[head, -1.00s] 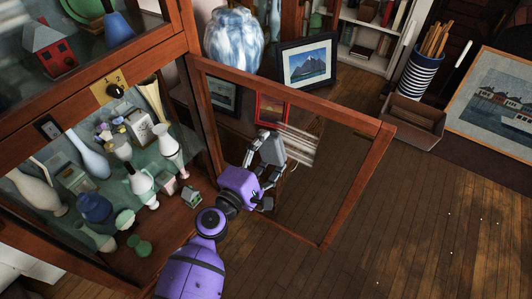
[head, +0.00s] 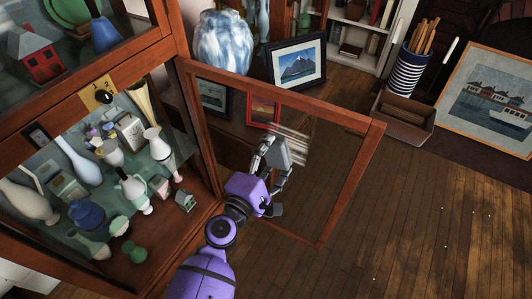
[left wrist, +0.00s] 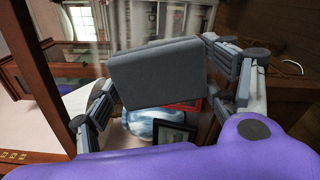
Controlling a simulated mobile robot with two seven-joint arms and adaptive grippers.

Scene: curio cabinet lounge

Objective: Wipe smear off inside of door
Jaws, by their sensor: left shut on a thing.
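The cabinet's glass door (head: 322,240) stands swung open, with a reddish wooden frame. A smear of whitish parallel streaks (head: 296,144) lies on its pane, at the upper middle in the head view. My left gripper (head: 273,160) is shut on a grey block-shaped pad (head: 281,151) at the pane, over the left part of the smear. In the left wrist view the pad (left wrist: 158,75) sits between both fingers, and pale streaks show above it. I cannot tell whether the pad touches the glass. My right gripper is not in view.
A blue-white vase (head: 222,42) and framed pictures (head: 297,62) stand behind the door. The floor (head: 420,220) at right is clear.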

